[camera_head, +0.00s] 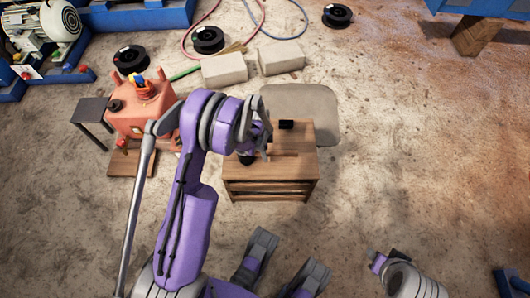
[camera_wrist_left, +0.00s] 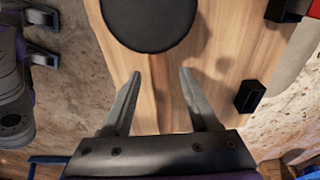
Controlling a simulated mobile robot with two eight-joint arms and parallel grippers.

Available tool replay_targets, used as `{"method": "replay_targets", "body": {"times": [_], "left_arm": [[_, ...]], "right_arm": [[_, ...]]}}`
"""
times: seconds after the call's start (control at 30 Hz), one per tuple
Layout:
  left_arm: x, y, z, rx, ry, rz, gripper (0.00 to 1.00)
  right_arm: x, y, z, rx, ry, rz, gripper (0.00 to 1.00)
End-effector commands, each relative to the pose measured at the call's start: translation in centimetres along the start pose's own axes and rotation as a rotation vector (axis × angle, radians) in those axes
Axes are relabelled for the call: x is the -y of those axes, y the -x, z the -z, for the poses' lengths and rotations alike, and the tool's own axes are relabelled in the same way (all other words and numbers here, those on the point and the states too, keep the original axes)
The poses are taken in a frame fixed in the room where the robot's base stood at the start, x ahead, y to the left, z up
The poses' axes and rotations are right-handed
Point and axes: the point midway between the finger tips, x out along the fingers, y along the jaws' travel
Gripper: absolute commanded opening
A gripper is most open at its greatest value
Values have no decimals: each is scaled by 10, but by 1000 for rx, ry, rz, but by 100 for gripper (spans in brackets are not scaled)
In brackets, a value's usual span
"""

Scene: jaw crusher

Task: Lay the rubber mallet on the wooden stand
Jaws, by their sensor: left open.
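The wooden stand (camera_head: 272,185) is a low brown box with a plank top, in the middle of the head view; its top also fills much of the left wrist view (camera_wrist_left: 230,60). A dark round face (camera_wrist_left: 148,20), possibly the mallet's head, lies just beyond the fingertips. In the head view a dark piece (camera_head: 246,160) and a thin brown rod (camera_head: 284,154) show at the stand top, partly hidden by my arm. Whether they are the mallet is unclear.
A small black block (camera_head: 286,124) is at the stand's back edge, also in the wrist view (camera_wrist_left: 250,96). A grey panel (camera_head: 305,105) lies behind it. An orange machine (camera_head: 142,105) stands to the left, pale blocks (camera_head: 224,69) behind.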

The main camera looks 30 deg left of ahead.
Motion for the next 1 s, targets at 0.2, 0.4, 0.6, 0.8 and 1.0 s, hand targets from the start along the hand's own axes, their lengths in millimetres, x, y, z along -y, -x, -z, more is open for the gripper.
{"method": "replay_targets", "body": {"times": [0.2, 0.4, 0.6, 0.8, 1.0], "left_arm": [[0, 53, 0, -1, 1, 1, 61], [0, 86, 0, 0, 1, 1, 61], [-3, 105, 2, 0, 14, 5, 61], [-32, 158, 19, -4, 158, 53, 61], [-88, 224, 32, -37, 396, 131, 61]], "right_arm": [[0, 16, 4, -5, 0, 0, 45], [0, 25, 7, -8, 0, 0, 45], [0, 28, 8, -9, 0, 0, 45], [0, 28, 8, -9, 0, 0, 45], [0, 28, 8, -9, 0, 0, 45]]}}
